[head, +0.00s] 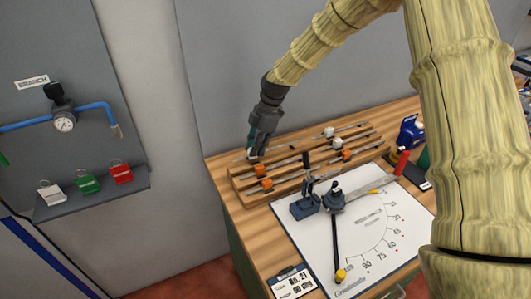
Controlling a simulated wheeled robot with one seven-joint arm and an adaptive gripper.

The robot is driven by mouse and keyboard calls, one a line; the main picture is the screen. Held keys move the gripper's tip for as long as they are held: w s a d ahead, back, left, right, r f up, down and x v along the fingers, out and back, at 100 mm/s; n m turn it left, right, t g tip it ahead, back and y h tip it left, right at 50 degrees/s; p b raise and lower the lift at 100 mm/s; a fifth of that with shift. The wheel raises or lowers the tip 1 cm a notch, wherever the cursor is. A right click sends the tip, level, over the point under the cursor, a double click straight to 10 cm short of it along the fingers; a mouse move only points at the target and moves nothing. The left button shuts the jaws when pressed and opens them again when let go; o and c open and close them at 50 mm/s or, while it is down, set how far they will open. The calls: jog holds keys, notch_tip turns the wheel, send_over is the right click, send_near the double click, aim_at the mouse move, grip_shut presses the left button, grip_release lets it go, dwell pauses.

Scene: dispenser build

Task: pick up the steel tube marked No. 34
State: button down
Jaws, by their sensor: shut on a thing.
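A wooden rack (300,170) on the workbench holds several thin steel tubes lying lengthwise, with orange tags (267,184) and white tags (337,143) on them. Any numbers on the tags are too small to read, so I cannot tell which tube is No. 34. My gripper (254,157) points down at the left end of the rack, by the rearmost tubes. It is shut on a steel tube, close to an orange tag (260,169). The fingers hide the grip itself, and I cannot tell whether the tube is clear of the rack.
A bending tool (333,200) with a long handle stands on a white angle sheet (378,238) in front of the rack. A clipboard (293,282) reads No. 21. A grey wall is close behind my gripper.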

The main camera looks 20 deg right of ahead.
jog(key=shift+r+p, duration=1.35)
jog(key=shift+r, duration=1.25)
